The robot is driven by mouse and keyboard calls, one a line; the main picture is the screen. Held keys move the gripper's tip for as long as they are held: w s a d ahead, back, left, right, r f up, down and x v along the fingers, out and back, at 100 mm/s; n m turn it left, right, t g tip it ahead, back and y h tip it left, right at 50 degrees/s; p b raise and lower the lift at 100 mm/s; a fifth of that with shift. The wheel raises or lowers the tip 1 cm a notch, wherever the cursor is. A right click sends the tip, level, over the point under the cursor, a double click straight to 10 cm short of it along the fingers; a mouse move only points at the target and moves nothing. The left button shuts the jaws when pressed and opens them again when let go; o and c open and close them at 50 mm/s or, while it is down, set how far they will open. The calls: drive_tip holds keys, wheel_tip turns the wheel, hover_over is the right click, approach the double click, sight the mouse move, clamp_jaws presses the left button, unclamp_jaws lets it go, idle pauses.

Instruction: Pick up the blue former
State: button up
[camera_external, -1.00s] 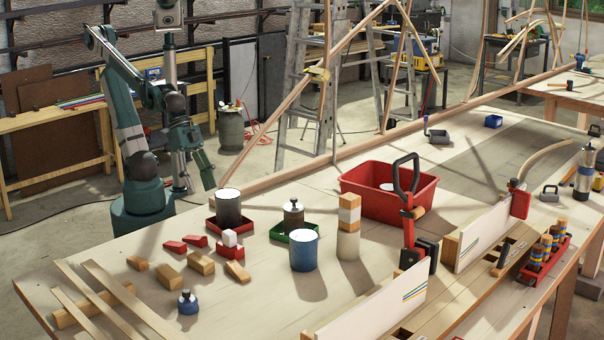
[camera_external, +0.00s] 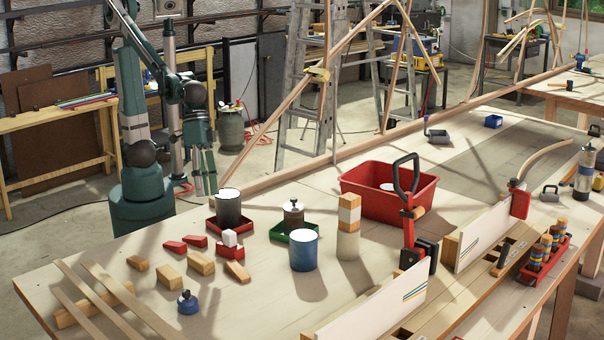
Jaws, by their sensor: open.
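A blue cylinder with a pale top (camera_external: 304,250), which looks like the blue former, stands upright on the near workbench. It is just in front of a green tray (camera_external: 276,232) holding a dark-topped jar (camera_external: 293,216). My gripper (camera_external: 206,182) points down at the bench's far left edge, left of and behind the blue cylinder and well apart from it. It is open and empty; its fingers are small and dark in this view.
A dark cylinder (camera_external: 228,205) in a red tray stands close to my gripper. A red bin (camera_external: 386,204), a stacked block column (camera_external: 348,226) and a blue-bodied knob (camera_external: 188,302) surround the blue cylinder. Bench space in front of it is clear.

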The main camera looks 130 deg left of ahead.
drive_tip(key=w+d+n+g+p, duration=0.1)
drive_tip(key=w+d+n+p, duration=0.2)
drive_tip(key=w+d, duration=0.35)
drive_tip(key=n+g+h+p, duration=0.2)
drive_tip(key=n+g+p, duration=0.2)
drive_tip(key=n+p, duration=0.4)
approach(187, 296)
wheel_tip(187, 296, down, 4)
drive_tip(key=s+m+p, duration=0.1)
drive_tip(key=shift+s+r, duration=0.25)
drive_tip(key=shift+d+f, duration=0.1)
drive_tip(key=shift+x, duration=1.15)
drive_tip(key=shift+f, duration=0.1)
drive_tip(key=shift+x, duration=2.5)
drive_tip(key=shift+w+d, duration=0.15)
